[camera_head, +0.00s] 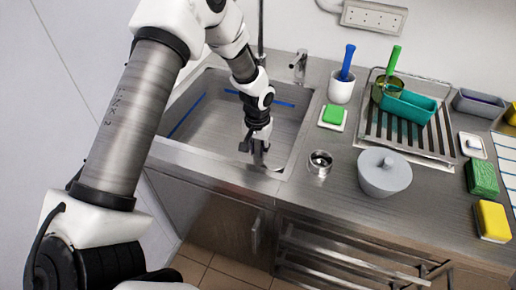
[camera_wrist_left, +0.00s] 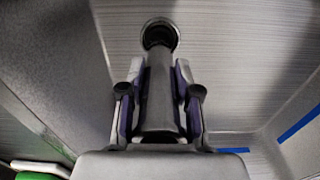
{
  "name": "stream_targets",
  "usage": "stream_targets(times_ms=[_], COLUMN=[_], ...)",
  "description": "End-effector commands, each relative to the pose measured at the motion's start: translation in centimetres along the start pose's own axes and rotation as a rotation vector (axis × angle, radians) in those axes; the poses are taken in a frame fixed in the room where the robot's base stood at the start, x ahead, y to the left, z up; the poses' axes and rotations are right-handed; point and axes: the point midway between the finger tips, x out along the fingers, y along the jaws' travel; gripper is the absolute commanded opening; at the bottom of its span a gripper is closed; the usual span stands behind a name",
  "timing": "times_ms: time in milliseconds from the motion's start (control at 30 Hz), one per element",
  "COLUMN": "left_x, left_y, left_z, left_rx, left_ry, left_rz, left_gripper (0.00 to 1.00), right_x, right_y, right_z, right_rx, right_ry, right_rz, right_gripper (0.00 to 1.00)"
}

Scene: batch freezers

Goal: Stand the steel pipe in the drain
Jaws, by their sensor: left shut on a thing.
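The steel pipe (camera_wrist_left: 160,98) is a grey tube held between the purple-padded fingers of my left gripper (camera_wrist_left: 158,105) in the left wrist view. Its far end lines up with the drain (camera_wrist_left: 160,24), a dark round hole with a metal rim in the sink floor. I cannot tell whether that end is inside the drain or just above it. In the head view my left gripper (camera_head: 256,148) points down inside the sink (camera_head: 205,115), near its front right. There the gripper mostly hides the pipe, and the drain is hidden. My right gripper is not in view.
The sink walls and front rim surround the gripper closely. Blue strips (camera_head: 188,115) mark the sink. On the counter to the right are a small steel cup (camera_head: 320,163), a lidded grey pot (camera_head: 385,176), a green sponge (camera_head: 333,114) and a dish rack (camera_head: 445,145). A faucet (camera_head: 300,66) stands behind.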

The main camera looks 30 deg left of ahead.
Motion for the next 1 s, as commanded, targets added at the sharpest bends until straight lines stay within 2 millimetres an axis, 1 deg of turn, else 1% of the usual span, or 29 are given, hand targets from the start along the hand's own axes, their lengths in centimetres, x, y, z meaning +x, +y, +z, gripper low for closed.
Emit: stream_targets(times_ms=[100, 133, 167, 467, 567, 1000], left_x=[0.3, 0.3, 0.2, 0.1, -0.6, -5.0], left_y=[0.0, 0.0, 0.0, 0.0, 0.0, 0.0], left_z=[0.0, 0.0, 0.0, 0.0, 0.0, 0.0], left_rx=[0.000, 0.000, 0.000, 0.000, 0.000, 0.000], left_ry=[0.000, 0.001, 0.001, 0.000, 0.000, 0.001], left_rz=[0.000, 0.000, 0.000, 0.000, 0.000, 0.000], left_gripper=[0.04, 0.36, 0.43, 0.43, 0.43, 0.43], right_x=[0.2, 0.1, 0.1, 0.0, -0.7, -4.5], right_y=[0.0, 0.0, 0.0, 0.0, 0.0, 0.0], right_z=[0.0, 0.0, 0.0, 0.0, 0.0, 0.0], right_rx=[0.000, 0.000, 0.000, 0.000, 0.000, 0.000], right_ry=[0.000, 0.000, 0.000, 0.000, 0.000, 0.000], right_rz=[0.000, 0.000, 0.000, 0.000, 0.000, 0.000], right_gripper=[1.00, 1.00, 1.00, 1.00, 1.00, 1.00])
